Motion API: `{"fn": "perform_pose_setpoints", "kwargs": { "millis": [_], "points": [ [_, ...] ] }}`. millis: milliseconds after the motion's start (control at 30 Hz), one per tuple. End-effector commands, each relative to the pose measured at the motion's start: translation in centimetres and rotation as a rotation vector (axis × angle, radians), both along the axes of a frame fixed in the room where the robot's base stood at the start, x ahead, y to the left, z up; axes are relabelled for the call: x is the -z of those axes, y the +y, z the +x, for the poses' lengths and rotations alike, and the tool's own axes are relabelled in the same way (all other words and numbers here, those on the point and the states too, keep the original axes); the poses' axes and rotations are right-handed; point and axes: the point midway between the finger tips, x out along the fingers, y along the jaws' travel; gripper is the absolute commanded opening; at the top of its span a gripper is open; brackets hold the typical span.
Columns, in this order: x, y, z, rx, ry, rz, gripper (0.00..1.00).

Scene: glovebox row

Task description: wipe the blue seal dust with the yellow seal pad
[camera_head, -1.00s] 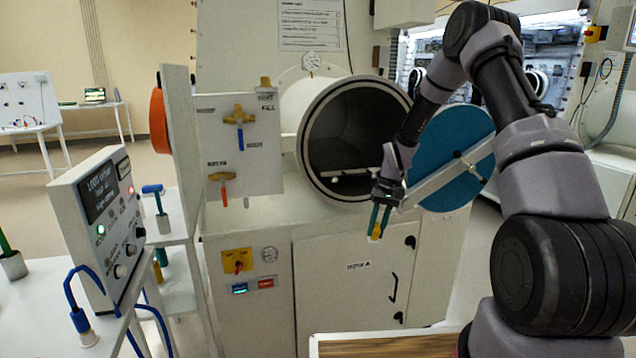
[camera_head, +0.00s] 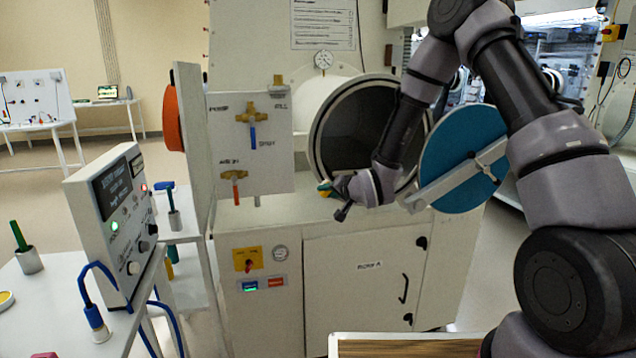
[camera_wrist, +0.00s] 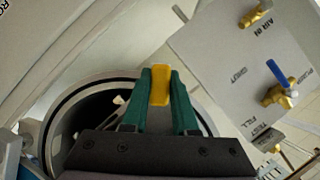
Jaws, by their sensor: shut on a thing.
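My gripper (camera_head: 324,188) is in front of the lower left part of the round chamber opening. In the wrist view its two green fingers (camera_wrist: 160,88) are shut on the yellow seal pad (camera_wrist: 160,84), which sticks out a little past the tips. In the head view the pad is only a small yellow spot by the chamber's rim. The chamber's round metal rim (camera_head: 314,140) and dark inside (camera_head: 352,125) show behind my arm. The blue round door (camera_head: 450,165) stands open to the right of the opening. I cannot make out any blue seal dust in either view.
A valve panel (camera_head: 270,175) with brass valves stands left of the opening. A control box (camera_head: 100,215) with lights and a table (camera_head: 55,315) are at the left. A wooden-topped surface (camera_head: 400,349) is at the bottom. The cabinet (camera_head: 350,290) is below the chamber.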

Motion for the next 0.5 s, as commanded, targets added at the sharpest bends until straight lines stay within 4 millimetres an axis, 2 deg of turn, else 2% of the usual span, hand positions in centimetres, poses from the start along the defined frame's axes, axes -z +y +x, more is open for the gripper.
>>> {"fn": "perform_pose_setpoints", "kwargs": {
  "millis": [33, 200, 367, 500],
  "points": [
    [-1.3, 1.2, -0.7, -0.005, -0.043, 0.009, 0.0],
    [-3.6, 2.7, -1.5, -0.003, -0.115, 0.031, 0.0],
    [-3.9, 3.0, -1.0, -0.003, -0.126, 0.035, 0.0],
    [-3.9, 3.4, 0.4, -0.004, -0.126, 0.034, 0.0]
  ]
}}
